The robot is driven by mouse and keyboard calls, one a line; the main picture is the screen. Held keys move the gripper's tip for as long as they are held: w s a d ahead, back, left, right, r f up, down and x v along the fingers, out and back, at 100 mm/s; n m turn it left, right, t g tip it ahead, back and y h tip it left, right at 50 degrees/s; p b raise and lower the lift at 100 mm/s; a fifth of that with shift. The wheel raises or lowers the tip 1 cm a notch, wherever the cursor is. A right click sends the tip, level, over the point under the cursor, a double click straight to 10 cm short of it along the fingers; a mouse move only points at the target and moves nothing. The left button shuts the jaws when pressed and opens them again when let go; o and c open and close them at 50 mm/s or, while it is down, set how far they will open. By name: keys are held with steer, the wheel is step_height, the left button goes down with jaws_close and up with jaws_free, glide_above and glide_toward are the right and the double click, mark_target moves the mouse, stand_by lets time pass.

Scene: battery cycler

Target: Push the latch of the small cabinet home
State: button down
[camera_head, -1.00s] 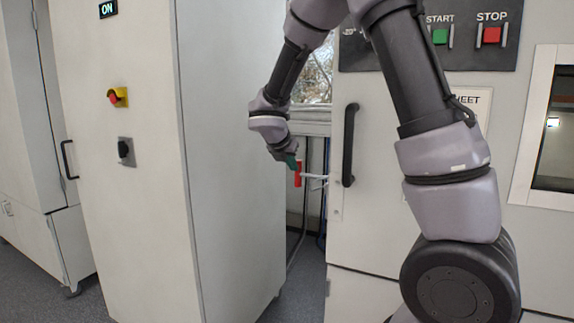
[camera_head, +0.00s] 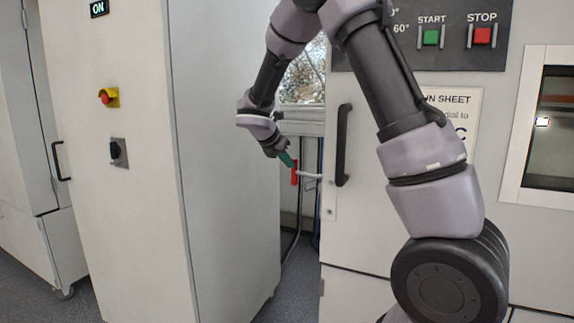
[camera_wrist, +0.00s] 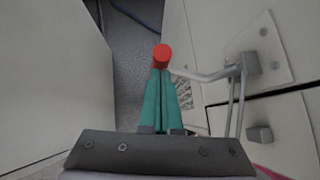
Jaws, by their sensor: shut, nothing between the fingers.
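The latch is a bent metal lever (camera_wrist: 205,74) with a red grip (camera_head: 295,172). It sticks out at the left edge of the white cabinet (camera_head: 333,235) with the black door handle. In the wrist view it runs from a bracket (camera_wrist: 250,65) to the red grip (camera_wrist: 162,55), seen end-on. My gripper (camera_head: 287,160) has green fingers and is shut and empty. Its fingertips (camera_wrist: 160,75) are right at the red grip, overlapping it in the wrist view. I cannot tell whether they touch it.
A tall white cabinet (camera_head: 227,150) stands close on the left, leaving a narrow gap around my gripper. The black door handle (camera_head: 343,145) is just right of the latch. A panel with START and STOP buttons (camera_head: 455,35) is above. A square metal block (camera_wrist: 260,134) sits below the bracket.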

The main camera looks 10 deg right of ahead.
steer(key=w+d+m+g+h, duration=0.1)
steer(key=w+d+m+g, duration=0.3)
steer(key=d, duration=0.3)
steer(key=w+d+m+g+h, duration=0.1)
steer(key=w+d+m+g, duration=0.2)
steer(key=d+m, duration=0.3)
steer(key=shift+w+d+m+g, duration=0.4)
steer(key=shift+m+g, duration=0.1)
steer(key=shift+m, duration=0.1)
stand_by(0.3)
